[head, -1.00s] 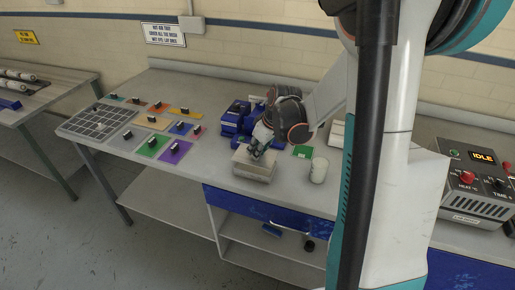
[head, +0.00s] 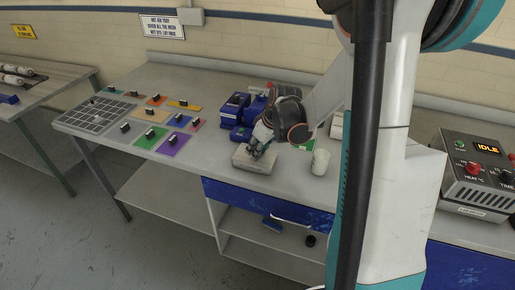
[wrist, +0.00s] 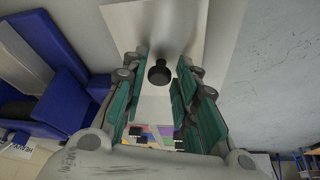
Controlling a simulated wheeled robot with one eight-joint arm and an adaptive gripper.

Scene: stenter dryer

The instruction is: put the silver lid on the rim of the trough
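The silver lid (wrist: 182,30) is a pale rectangular plate with a black knob (wrist: 158,72), seen below my gripper in the wrist view. My gripper (wrist: 158,85) has its teal fingers apart, one on each side of the knob, with gaps visible between. In the head view my gripper (head: 261,147) is low over a pale metal box, the trough (head: 252,164), near the front edge of the bench. The box's top looks covered. My fingers hide part of it, and I cannot tell how exactly the lid sits on the rim.
Coloured cards (head: 173,144) and a grid tray (head: 93,117) lie left. A control box (head: 477,180) stands far right.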

